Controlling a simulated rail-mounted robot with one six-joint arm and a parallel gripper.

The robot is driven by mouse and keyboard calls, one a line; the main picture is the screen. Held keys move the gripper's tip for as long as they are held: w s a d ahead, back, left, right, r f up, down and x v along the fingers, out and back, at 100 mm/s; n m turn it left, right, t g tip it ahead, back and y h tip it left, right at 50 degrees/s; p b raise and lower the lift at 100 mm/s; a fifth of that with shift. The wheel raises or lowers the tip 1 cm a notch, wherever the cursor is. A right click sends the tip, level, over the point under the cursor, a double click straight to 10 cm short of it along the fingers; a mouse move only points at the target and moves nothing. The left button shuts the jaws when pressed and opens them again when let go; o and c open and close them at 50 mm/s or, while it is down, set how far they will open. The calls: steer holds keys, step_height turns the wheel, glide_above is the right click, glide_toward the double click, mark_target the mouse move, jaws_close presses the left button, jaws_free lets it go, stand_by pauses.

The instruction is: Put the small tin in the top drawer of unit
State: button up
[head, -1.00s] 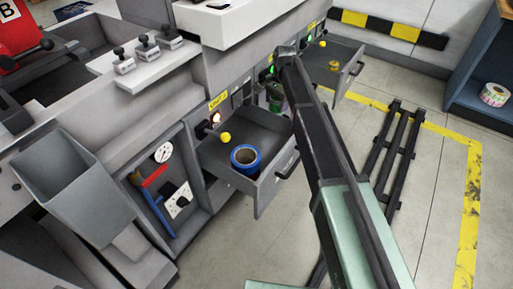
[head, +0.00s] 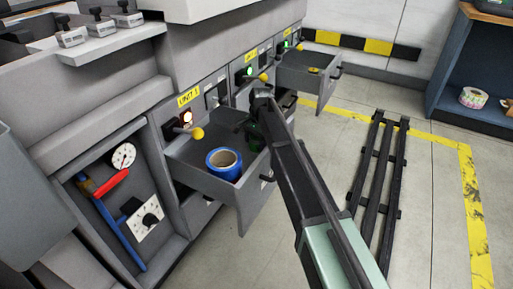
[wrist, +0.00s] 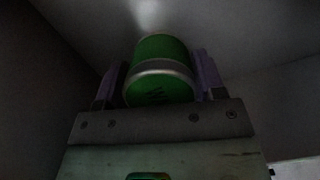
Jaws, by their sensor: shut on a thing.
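The small tin (wrist: 160,72) is green with a pale band. In the wrist view it sits between the two purple finger pads of my gripper (wrist: 160,80), which is shut on it. In the head view the dark end of my arm hides most of the gripper. A dark green patch beside the open unit 1 drawer (head: 215,186) is probably the tin. Whether it is inside or just behind that drawer is unclear. Dark grey surfaces lie close around the tin in the wrist view.
A blue tape roll (head: 223,164) lies in the unit 1 drawer. A yellow knob (head: 198,133) sticks out above it. A black rail frame (head: 377,170) lies on the otherwise clear floor at right.

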steer(key=o, duration=0.5)
steer(key=shift+f, duration=0.1)
steer(key=o, duration=0.5)
step_height(320, 180, up, 12)
steer(key=w+p, duration=0.1)
steer(key=p, duration=1.1)
steer(key=shift+d+r, duration=0.25)
steer(key=shift+d, duration=0.2)
steer(key=s+d+n, duration=0.2)
steer(key=s+d, duration=0.4)
steer(key=s, duration=0.4)
steer(key=s+d+n, duration=0.3)
steer(key=s+d, duration=0.4)
steer(key=s, duration=0.4)
steer(key=s+d+n+t, duration=0.1)
steer(key=s+d+n, duration=0.1)
steer(key=s+d, duration=0.5)
steer(key=s, duration=0.3)
steer(key=shift+s+d+n+h, duration=0.15)
steer(key=shift+s+n+h, duration=0.25)
